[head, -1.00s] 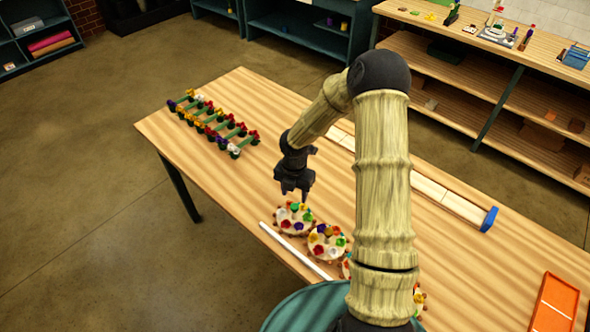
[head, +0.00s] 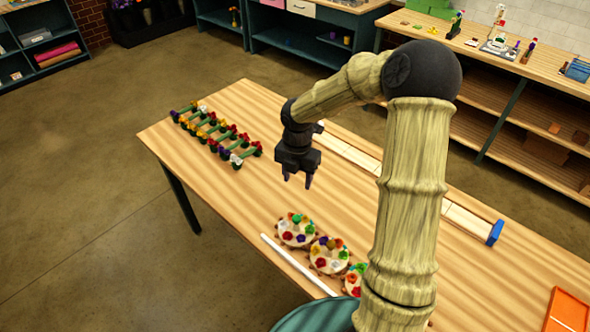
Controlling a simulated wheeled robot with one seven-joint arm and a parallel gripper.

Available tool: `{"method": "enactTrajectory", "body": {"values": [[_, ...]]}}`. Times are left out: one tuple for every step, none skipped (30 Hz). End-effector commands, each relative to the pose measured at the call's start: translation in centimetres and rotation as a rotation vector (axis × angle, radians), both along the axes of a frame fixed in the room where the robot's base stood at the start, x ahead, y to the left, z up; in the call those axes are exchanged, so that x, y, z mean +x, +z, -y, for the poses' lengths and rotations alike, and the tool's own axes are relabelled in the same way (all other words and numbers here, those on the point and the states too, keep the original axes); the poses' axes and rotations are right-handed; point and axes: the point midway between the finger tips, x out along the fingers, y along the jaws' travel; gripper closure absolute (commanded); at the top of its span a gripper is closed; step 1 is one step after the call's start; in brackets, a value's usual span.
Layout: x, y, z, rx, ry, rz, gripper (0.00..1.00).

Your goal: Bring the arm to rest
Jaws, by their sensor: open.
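My gripper (head: 297,180) hangs in the air above the middle of the wooden table (head: 350,228), fingers pointing down. Its fingers are apart with nothing between them. Below it in the picture, round wooden discs with coloured flowers stand near the table's front edge; the leftmost disc (head: 297,231) and the middle disc (head: 329,257) are clear of my gripper. A third disc (head: 355,281) is partly hidden by my arm.
A rack of green-stemmed flowers (head: 216,134) lies at the table's far left. A white rod (head: 297,264) lies along the front edge. A long pale strip with a blue end block (head: 495,232) runs along the back. An orange tray (head: 567,312) sits at right.

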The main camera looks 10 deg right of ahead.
Motion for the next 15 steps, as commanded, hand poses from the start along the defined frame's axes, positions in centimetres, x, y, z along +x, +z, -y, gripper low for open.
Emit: {"method": "enactTrajectory", "body": {"values": [[0.0,0.0,0.0,0.000,0.000,0.000,0.51],[0.0,0.0,0.0,0.000,0.000,0.000,0.51],[0.0,0.0,0.0,0.000,0.000,0.000,0.51],[0.0,0.0,0.0,0.000,0.000,0.000,0.51],[0.0,0.0,0.0,0.000,0.000,0.000,0.51],[-0.1,0.0,0.0,-0.001,-0.005,-0.001,0.51],[-0.1,0.0,-0.1,-0.001,-0.012,0.000,0.51],[-0.3,0.0,-0.1,-0.002,-0.023,0.000,0.51],[-0.5,0.0,-0.2,-0.004,-0.048,0.001,0.51],[-0.7,0.1,-0.3,-0.007,-0.074,0.001,0.51],[-1.0,0.1,-0.3,-0.010,-0.107,0.001,0.51],[-1.6,0.1,-0.5,-0.015,-0.160,0.000,0.51],[-2.0,0.2,-0.5,-0.017,-0.209,0.002,0.51],[-2.5,0.3,-0.6,-0.020,-0.262,0.003,0.51],[-3.2,0.4,-0.7,-0.026,-0.342,0.005,0.51]]}}
